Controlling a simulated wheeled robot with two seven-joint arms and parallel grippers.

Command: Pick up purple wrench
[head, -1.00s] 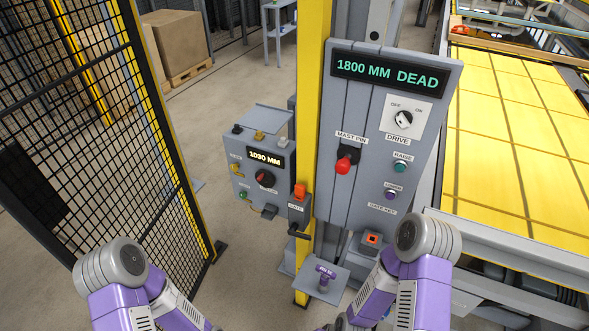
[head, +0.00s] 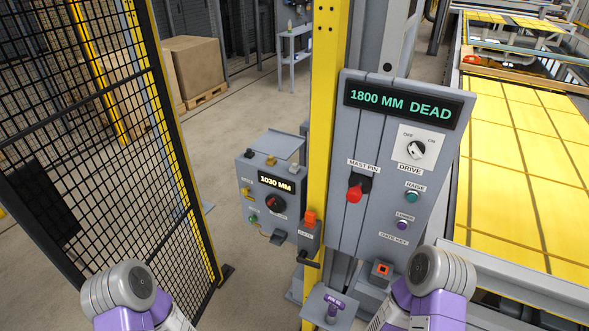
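A purple T-shaped piece, which looks like the purple wrench (head: 333,306), stands on a small grey shelf (head: 318,317) low in the head view, at the foot of the yellow post. Nothing touches it that I can see. Parts of both my purple and grey arms show at the bottom, one on each side of the shelf. Both grippers are below the picture, so their state is hidden.
A grey panel (head: 340,225) reading "1800 MM DEAD" has a red mast pin handle (head: 354,192). A smaller box (head: 262,226) reads "1030 MM". A yellow post (head: 324,110) rises between them. A black mesh fence (head: 110,150) stands left, a yellow-topped platform (head: 520,150) right.

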